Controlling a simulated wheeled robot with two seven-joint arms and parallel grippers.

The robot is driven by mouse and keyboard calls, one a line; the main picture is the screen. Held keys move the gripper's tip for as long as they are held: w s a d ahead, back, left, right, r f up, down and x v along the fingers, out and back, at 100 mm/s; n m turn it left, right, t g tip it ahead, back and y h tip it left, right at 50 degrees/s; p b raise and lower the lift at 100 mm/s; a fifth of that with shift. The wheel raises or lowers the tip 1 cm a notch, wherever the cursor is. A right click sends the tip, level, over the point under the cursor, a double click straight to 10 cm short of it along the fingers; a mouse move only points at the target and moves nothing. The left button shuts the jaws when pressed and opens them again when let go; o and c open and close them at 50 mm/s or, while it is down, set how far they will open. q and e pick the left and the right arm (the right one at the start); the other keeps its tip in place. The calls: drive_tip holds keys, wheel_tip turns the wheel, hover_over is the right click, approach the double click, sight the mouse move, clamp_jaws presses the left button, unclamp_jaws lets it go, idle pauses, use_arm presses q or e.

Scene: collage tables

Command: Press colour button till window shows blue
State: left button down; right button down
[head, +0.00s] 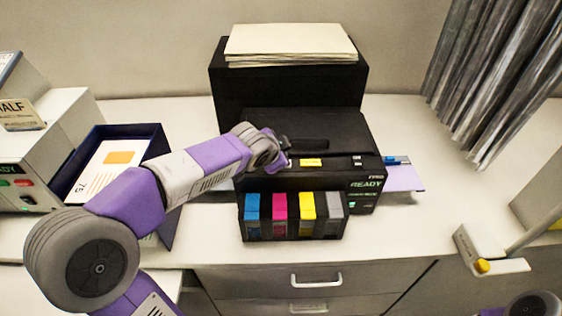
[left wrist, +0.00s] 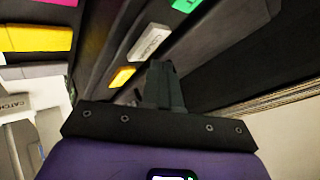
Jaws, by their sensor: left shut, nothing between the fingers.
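The black printer (head: 300,185) stands in the middle of the counter. Its small window (head: 311,162) shows orange-yellow, not blue. Small grey buttons (head: 356,161) sit to its right on the top front panel. My left gripper (head: 284,160) is at the panel just left of the window. In the left wrist view its fingers (left wrist: 163,85) are shut and empty, close to the dark panel. A pale labelled block (left wrist: 150,42) and a green lit patch (left wrist: 187,5) show beyond them. Whether the fingertips touch anything cannot be told. My right gripper is out of view.
Blue, magenta, yellow and grey cartridges (head: 293,215) line the printer's front. A lilac sheet (head: 404,179) sticks out on its right. A dark blue box with a card (head: 107,171) stands left.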

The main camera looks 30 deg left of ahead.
use_arm(q)
drive_tip(key=shift+r, duration=0.1)
wheel_tip(320, 180, up, 5)
drive_tip(key=p, duration=0.4)
idle(0.8)
